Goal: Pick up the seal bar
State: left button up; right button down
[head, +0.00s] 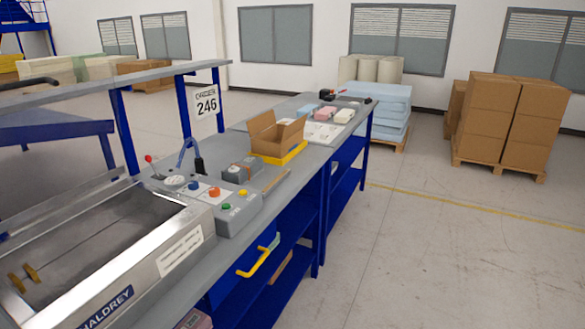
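I cannot single out the seal bar with certainty. A steel chamber machine (188,250) marked "HALDREY" stands open at the lower left, with small brass-coloured pieces (30,273) inside at its left end. A thin brown strip (275,180) lies on the bench beside a small grey device (240,172). A blue curved handle (187,150) with a dark part stands behind the control box (230,210). Neither of my grippers is in view.
The grey workbench (250,202) runs away to the back right. An open cardboard box (275,135) sits in a yellow tray (290,157). A raised shelf (150,75) spans behind the machine. Stacked cartons (510,115) stand on a pallet; the floor at right is clear.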

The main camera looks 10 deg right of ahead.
aim_at(274, 184)
jog(key=i+z, duration=0.1)
jog(key=i, duration=0.35)
jog(key=u, duration=1.25)
jog(key=z, duration=1.25)
jog(key=i+l+z, duration=0.1)
jog(key=i+l, duration=0.15)
jog(key=i, duration=0.15)
jog(key=i+l+z, duration=0.1)
jog(key=i, duration=0.3)
jog(key=l, duration=0.1)
